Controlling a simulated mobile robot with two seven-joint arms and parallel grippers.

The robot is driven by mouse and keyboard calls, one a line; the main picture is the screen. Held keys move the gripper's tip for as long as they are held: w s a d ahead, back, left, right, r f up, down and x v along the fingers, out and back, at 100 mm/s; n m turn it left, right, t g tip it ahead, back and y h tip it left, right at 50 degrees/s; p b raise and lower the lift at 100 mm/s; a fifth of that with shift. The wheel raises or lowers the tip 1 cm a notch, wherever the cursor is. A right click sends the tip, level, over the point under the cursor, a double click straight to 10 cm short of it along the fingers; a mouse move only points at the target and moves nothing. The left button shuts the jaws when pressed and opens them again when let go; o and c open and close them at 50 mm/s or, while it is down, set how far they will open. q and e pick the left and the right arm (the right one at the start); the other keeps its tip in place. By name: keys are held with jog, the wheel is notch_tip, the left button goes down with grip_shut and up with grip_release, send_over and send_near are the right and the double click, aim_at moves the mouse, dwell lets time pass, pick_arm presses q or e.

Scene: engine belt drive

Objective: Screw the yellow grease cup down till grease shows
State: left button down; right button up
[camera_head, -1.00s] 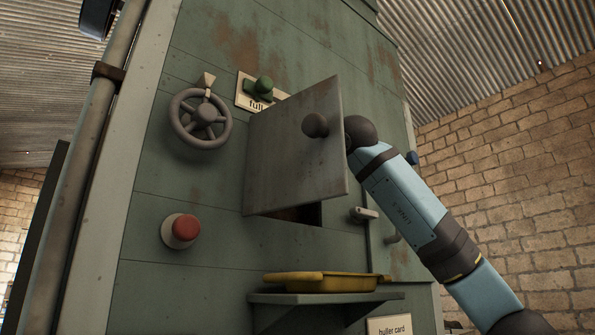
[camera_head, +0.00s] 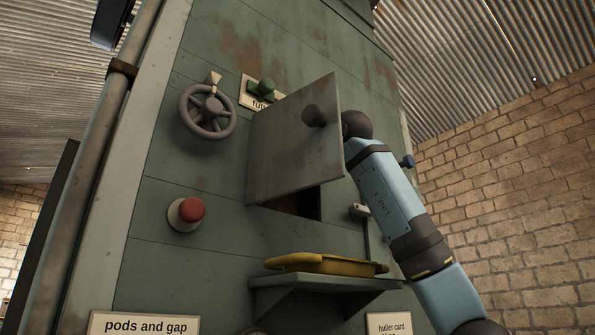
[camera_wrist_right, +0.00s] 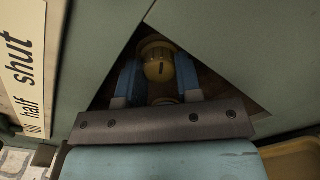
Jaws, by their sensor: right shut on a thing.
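The yellow grease cup (camera_wrist_right: 158,62) shows in the right wrist view inside a dark opening, with a dark slot mark on its side. My right gripper (camera_wrist_right: 157,76) is shut on it, a blue finger on each side. In the head view my right arm comes in from the right and passes behind the open grey door (camera_head: 285,150). That door hides the gripper and the cup there. Whether grease shows cannot be told. My left gripper is in neither current view.
The green machine front carries a grey handwheel (camera_head: 208,112), a red button (camera_head: 190,209) and a green knob (camera_head: 262,88). Labels hang lower down. A brick wall (camera_head: 520,200) stands right.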

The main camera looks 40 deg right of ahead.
pick_arm(q)
notch_tip(320, 180, down, 6)
jog(key=b, duration=0.8)
jog(key=shift+w+d+f+n+g, duration=0.15)
jog(key=shift+w+d+n+g, duration=0.15)
jog(key=shift+w+d+n, duration=0.1)
pick_arm(e)
jog(key=m, duration=2.3)
jog(key=shift+f+m+y, duration=0.1)
jog(key=shift+m+y, duration=0.2)
jog(key=shift+y, duration=0.1)
pick_arm(q)
jog(key=shift+a, duration=0.1)
pick_arm(e)
jog(key=shift+m, duration=0.3)
jog(key=o, duration=0.6)
jog(key=shift+o, duration=0.2)
